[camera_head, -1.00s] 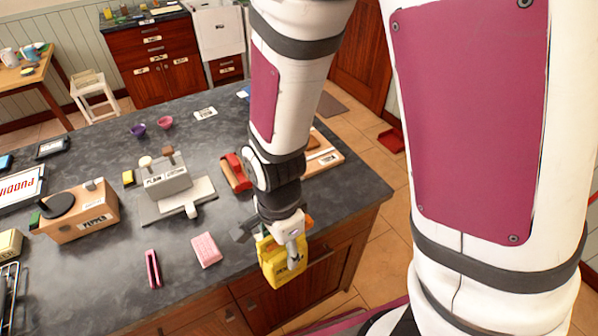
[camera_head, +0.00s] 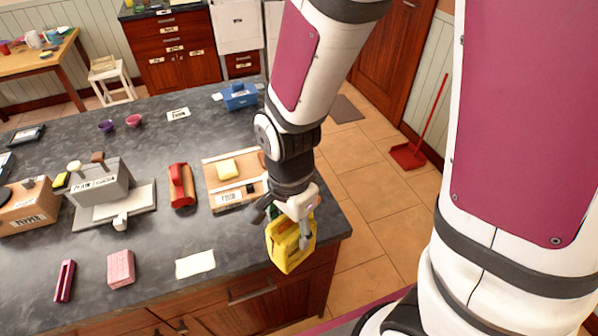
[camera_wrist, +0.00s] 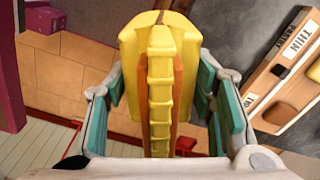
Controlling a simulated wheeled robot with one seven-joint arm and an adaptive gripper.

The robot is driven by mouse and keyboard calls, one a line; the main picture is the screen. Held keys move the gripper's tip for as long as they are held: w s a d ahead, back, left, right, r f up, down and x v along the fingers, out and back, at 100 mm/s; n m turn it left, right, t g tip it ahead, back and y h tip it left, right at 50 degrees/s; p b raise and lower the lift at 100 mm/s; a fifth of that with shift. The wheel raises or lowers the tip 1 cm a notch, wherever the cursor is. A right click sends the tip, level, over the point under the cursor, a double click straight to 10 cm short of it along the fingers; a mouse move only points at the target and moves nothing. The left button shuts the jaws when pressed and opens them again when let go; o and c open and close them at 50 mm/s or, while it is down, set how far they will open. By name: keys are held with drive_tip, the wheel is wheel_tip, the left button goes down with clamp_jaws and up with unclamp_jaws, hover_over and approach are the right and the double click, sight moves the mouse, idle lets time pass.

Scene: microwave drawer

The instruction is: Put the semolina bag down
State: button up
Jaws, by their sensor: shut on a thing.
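My gripper (camera_head: 299,219) is shut on the yellow semolina bag (camera_head: 290,246). In the head view the bag hangs below the fingers, beside the right front corner of the island counter (camera_head: 335,222), and appears slightly tilted. In the wrist view the bag (camera_wrist: 160,75) fills the middle, its ridged edge toward the camera, between the teal finger pads (camera_wrist: 160,118). Its underside and any label are hidden. I cannot tell whether it touches the counter.
A wooden board (camera_head: 214,166) with a yellow block lies behind the bag. A white sheet (camera_head: 195,263) and a pink block (camera_head: 121,268) lie left. A red holder (camera_head: 181,186) and blue box (camera_head: 240,96) stand farther back. Bare counter shows between them.

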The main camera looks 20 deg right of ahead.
drive_tip(key=shift+w+d, duration=0.25)
drive_tip(key=shift+w, duration=0.05)
drive_tip(key=w+d+f+b, duration=0.2)
drive_tip(key=w+d, duration=0.1)
drive_tip(key=w, duration=0.3)
drive_tip(key=w+d+f+b, duration=0.3)
drive_tip(key=w+d, duration=0.1)
drive_tip(key=w, duration=0.3)
drive_tip(key=shift+w+d, duration=0.2)
drive_tip(key=shift+w, duration=0.1)
drive_tip(key=shift+f, duration=0.1)
drive_tip(key=o, duration=1.6)
drive_tip(key=shift+o, duration=0.2)
